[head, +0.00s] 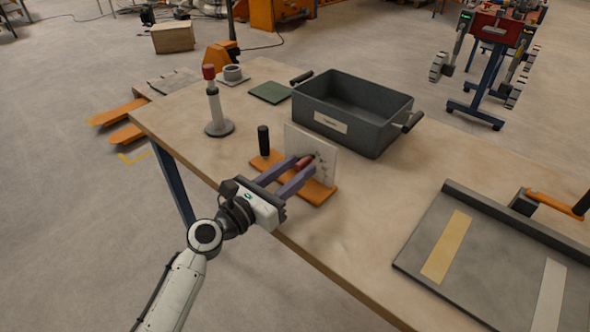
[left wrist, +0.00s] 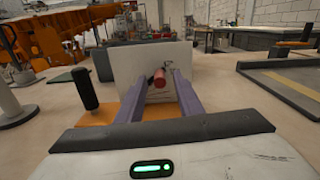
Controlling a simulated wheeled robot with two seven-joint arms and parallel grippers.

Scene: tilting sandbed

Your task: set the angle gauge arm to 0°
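The angle gauge is a white upright plate (head: 322,150) with small dark marks, on an orange base (head: 320,192) near the table's front edge. A black upright grip (head: 263,139) stands at the base's left end. A red knob (head: 305,162) sits in front of the plate; it also shows in the left wrist view (left wrist: 160,78). My left gripper (head: 304,167) has its purple fingers on either side of the knob, with gaps visible in the left wrist view (left wrist: 161,82). The scale and the arm's angle are too small to read. My right gripper is out of view.
A grey bin (head: 350,129) stands behind the gauge. A flat dark tray (head: 425,225) with an orange lever (head: 555,203) lies right.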

